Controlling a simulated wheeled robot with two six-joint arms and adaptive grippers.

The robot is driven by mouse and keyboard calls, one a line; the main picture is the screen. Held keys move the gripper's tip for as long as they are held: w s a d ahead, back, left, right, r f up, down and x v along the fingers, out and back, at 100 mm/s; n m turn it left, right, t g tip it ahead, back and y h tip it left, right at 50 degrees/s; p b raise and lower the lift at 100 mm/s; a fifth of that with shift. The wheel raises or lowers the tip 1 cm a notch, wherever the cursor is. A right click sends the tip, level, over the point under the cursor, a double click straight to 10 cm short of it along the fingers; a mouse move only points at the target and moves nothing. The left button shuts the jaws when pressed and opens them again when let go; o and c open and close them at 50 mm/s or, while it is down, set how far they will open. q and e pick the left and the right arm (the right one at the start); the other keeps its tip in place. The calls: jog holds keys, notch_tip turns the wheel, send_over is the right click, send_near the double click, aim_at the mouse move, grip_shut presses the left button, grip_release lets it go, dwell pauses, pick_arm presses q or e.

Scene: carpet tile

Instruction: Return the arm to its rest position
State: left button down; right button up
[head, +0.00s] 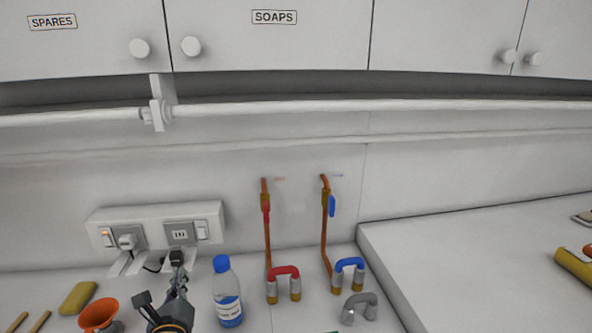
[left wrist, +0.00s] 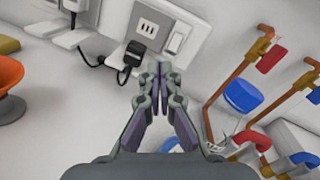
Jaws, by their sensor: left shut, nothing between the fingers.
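My left gripper (head: 180,272) comes up from the bottom of the head view, in front of the wall socket (head: 180,234) and left of a blue-capped bottle (head: 226,293). In the left wrist view its two fingers (left wrist: 159,72) are together at the tips, with nothing between them. I cannot tell the exact gap between fingertips and plug. My right gripper is not in view.
An orange funnel (head: 98,313) and a yellow sponge (head: 78,298) lie left of the gripper. Copper pipes (head: 267,238) with red and blue handles, and red, blue and grey U-shaped pieces (head: 283,284), stand to the right. A raised white surface (head: 480,265) is at the right.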

pick_arm(q)
jog(key=s+f+n+g, duration=0.2)
jog(key=s+f+n, duration=0.1)
jog(key=n, duration=0.2)
jog(key=s+f+n+g, duration=0.2)
jog(key=s+f+n, duration=0.1)
jog(key=f+n, duration=0.1)
jog(key=s+f+n+g+h, duration=0.1)
jog(key=s+f+n+g, duration=0.2)
jog(key=n, duration=0.3)
jog(key=shift+d+f, duration=0.25)
jog(key=shift+f, duration=0.45)
jog(key=s+d+f+n+g+h, duration=0.2)
jog(key=s+d+f+n+g, duration=0.15)
jog(key=s+n, duration=0.25)
jog(key=s+d+f+n+g+h, duration=0.2)
jog(key=s+d+f+n+g, duration=0.15)
jog(key=s+n, duration=0.2)
jog(key=s+a+f, duration=0.1)
jog(key=s+f, duration=0.1)
jog(key=f, duration=1.2)
jog(key=s+a+f, duration=0.2)
jog(key=f, duration=1.3)
jog(key=s+f+g, duration=0.1)
jog(key=s+f, duration=1.2)
jog(key=s, duration=0.4)
jog(key=shift+s+a+f+g, duration=0.3)
jog(key=shift+s+a+f, duration=0.05)
jog(key=shift+s+f, duration=0.05)
